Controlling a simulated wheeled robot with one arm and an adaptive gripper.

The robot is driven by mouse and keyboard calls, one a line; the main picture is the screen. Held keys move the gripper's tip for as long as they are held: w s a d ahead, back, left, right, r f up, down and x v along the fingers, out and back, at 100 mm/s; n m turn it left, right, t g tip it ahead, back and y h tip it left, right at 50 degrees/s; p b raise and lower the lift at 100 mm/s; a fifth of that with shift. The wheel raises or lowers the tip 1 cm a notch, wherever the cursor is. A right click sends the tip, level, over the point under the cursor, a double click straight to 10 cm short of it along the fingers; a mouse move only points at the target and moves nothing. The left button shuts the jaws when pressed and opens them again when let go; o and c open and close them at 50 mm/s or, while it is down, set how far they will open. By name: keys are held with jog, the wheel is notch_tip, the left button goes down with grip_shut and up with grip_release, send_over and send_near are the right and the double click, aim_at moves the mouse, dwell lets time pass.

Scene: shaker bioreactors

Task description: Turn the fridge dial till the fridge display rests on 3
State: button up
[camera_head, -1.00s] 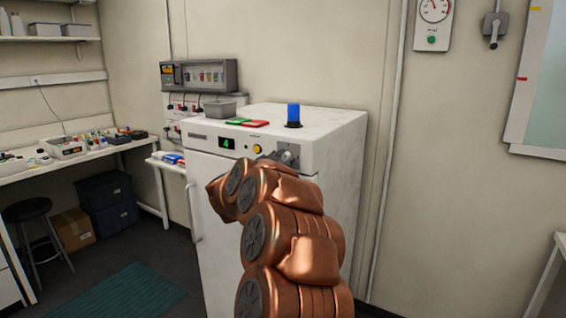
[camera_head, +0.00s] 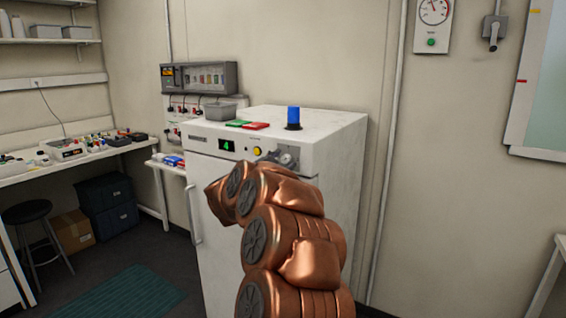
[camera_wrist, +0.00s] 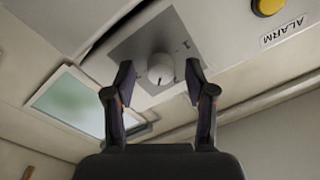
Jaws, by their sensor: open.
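The white fridge (camera_head: 240,240) stands in the middle of the head view. Its small display (camera_head: 227,146) shows a green 4. The fridge dial (camera_wrist: 161,68) is a round white knob with a dark mark on a grey plate in the wrist view; a little of its plate (camera_head: 288,157) shows in the head view, with the arm in front. My gripper (camera_wrist: 160,82) is open, with one finger on each side of the dial. I cannot tell whether either finger touches it.
A yellow button (camera_wrist: 268,6) sits beside an ALARM label on the fridge front. A blue cylinder (camera_head: 293,117), a grey bin (camera_head: 220,111) and red (camera_head: 256,126) and green flat pieces stand on the fridge top. A stool (camera_head: 38,235) is at the left.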

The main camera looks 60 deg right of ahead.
jog(key=a, duration=1.1)
jog(key=shift+s+a+f, duration=0.2)
jog(key=shift+s+a, duration=0.1)
jog(key=shift+s, duration=0.1)
